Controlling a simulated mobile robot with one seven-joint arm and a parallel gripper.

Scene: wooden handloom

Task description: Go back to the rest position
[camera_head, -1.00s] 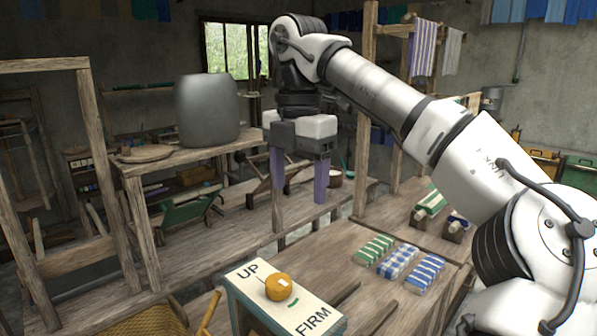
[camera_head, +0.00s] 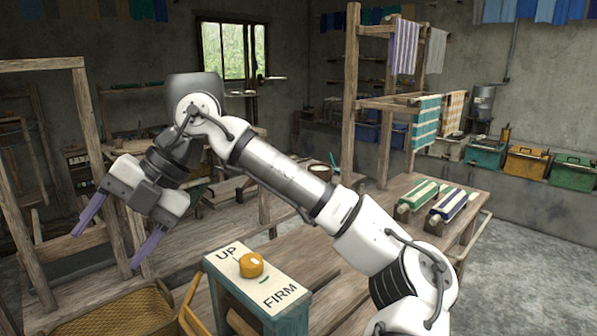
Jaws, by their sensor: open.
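My gripper (camera_head: 112,240) is at the left of the view, tilted down and to the left. Its two purple fingers are spread apart with nothing between them. It hangs in the air in front of the wooden post frame (camera_head: 98,165), left of the box with the orange knob (camera_head: 251,265).
A woven basket (camera_head: 120,309) stands at the lower left, below my gripper. Green and blue striped rolls (camera_head: 450,203) lie on the wooden table at right. Towels hang on a wooden rack (camera_head: 350,110). Coloured bins (camera_head: 525,163) line the right wall. Grey floor at right is clear.

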